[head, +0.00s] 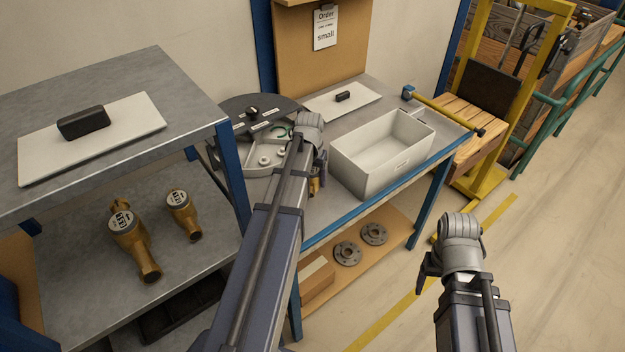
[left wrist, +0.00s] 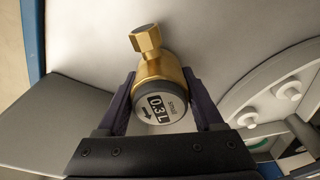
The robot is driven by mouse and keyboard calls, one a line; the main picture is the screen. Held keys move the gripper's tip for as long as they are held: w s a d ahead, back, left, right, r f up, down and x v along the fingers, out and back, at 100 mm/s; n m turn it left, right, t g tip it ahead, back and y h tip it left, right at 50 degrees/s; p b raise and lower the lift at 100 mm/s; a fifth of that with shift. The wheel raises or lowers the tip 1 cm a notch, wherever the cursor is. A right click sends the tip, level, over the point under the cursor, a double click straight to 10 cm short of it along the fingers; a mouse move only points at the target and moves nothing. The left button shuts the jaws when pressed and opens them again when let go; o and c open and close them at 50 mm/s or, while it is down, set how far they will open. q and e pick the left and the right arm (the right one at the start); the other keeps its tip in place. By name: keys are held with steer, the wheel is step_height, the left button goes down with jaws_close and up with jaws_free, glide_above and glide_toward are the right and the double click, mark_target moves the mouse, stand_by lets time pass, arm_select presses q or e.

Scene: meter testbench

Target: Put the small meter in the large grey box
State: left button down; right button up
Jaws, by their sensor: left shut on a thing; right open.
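My left gripper (left wrist: 162,98) is shut on a small brass meter (left wrist: 150,72) whose grey-rimmed dial reads 0.3 L. In the head view my arm covers most of this gripper, and only a bit of the brass meter (head: 315,186) shows beside it. It is between the round test rig and the box. The large grey box (head: 368,179) stands open on the bench, just right of my left gripper, and its visible inside looks empty. My right gripper (head: 428,274) is open and empty, out over the floor at the lower right.
A round test rig (head: 250,125) stands left of the box. Behind is a white board (head: 335,103) with a dark block. Two other brass meters (head: 128,235) (head: 182,214) lie on the left lower shelf. The order sheet (head: 325,29) says small. Flanges (head: 348,253) lie under the bench.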

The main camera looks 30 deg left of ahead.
arm_select(q)
steer(key=shift+r, duration=0.15)
arm_select(e)
steer(key=shift+r, duration=0.15)
arm_select(q)
step_height(320, 180, up, 10)
steer(key=p, duration=1)
arm_select(e)
step_height(320, 180, up, 10)
arm_select(q)
steer(key=shift+f, duration=0.25)
arm_select(e)
steer(key=shift+f, duration=0.25)
